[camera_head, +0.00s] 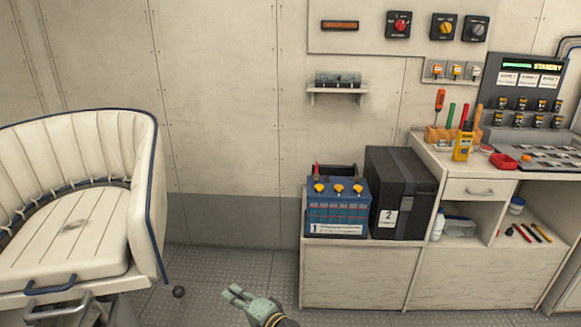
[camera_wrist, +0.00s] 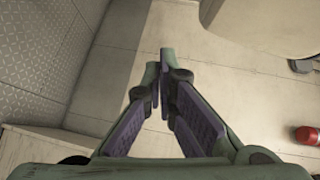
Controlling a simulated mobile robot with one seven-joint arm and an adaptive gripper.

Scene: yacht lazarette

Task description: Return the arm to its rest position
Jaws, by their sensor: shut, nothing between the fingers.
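My gripper (camera_head: 234,294) shows at the bottom middle of the head view, pale green, over the metal floor. It points up and to the left, between the white seat and the cabinet. In the wrist view its two fingers (camera_wrist: 164,72) converge and meet at the tips. It is shut with nothing between the fingers. Only the wrist end of my arm shows in the head view; the rest is out of frame.
A white padded seat (camera_head: 75,232) stands at left. At right, a low cabinet (camera_head: 350,277) bears a blue battery box (camera_head: 338,222) and a black case (camera_head: 405,180). A counter with tools and a panel (camera_head: 520,92) is farther right. Tread-plate floor (camera_head: 205,265) lies clear between.

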